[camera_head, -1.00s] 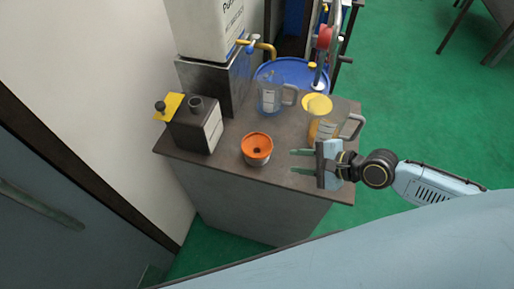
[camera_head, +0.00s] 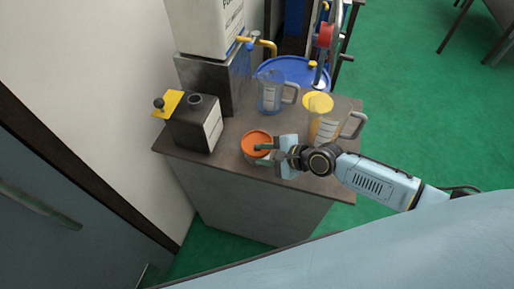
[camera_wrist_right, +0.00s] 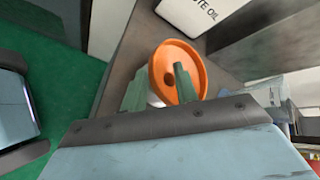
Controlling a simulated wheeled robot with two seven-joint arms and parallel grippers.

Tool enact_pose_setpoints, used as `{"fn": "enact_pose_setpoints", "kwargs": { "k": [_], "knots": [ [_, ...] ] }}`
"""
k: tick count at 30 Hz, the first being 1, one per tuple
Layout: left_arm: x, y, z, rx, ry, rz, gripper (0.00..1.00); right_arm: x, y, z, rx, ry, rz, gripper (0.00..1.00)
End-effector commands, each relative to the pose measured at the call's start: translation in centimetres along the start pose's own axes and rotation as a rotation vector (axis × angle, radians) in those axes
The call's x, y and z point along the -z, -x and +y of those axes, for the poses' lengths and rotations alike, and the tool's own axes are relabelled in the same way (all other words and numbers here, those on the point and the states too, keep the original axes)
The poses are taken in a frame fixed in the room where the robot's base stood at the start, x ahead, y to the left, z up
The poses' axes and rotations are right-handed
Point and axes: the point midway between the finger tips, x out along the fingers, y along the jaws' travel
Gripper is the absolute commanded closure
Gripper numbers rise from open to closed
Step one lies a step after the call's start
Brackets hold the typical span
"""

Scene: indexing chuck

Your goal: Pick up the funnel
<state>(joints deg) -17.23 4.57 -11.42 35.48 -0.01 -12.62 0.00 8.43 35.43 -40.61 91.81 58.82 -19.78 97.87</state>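The orange funnel (camera_head: 254,138) stands near the front edge of the dark worktop, its wide round mouth facing up. It also shows in the right wrist view (camera_wrist_right: 196,60), with a dark hole in its bowl and something pale under its rim. My right gripper (camera_head: 259,154) is open at the funnel's near right side. In the right wrist view its green fingers (camera_wrist_right: 160,69) are apart: one lies across the orange mouth, the other is beside the rim at left. I cannot tell whether either finger touches it. My left gripper is not in view.
A dark container (camera_head: 194,128) with a yellow piece stands left on the worktop (camera_head: 230,160). A clear jug (camera_head: 270,92) is behind the funnel, and a jug with yellow contents (camera_head: 322,128) stands behind my right wrist. A blue drum (camera_head: 298,68) is at the back.

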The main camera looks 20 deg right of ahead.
Motion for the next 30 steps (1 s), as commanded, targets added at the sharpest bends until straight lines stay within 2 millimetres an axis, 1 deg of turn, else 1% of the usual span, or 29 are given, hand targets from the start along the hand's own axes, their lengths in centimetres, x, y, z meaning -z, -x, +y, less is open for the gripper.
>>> {"fn": "enact_pose_setpoints", "kwargs": {
  "k": [7,12,14,26,30],
  "knots": [
    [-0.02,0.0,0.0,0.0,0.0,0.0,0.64,-0.04,-0.17,0.0,0.0,0.001,0.0,0.7],
    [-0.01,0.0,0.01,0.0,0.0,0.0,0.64,-0.03,-0.15,0.0,0.0,0.001,0.0,0.93],
    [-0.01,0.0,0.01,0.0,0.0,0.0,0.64,-0.03,-0.14,0.0,0.0,0.001,0.0,1.0],
    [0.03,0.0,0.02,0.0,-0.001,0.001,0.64,-0.01,-0.12,-0.02,0.0,0.001,0.0,1.0],
    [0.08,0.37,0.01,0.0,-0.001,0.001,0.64,-0.46,0.29,-0.59,0.001,0.001,-0.001,1.0]
  ]
}}
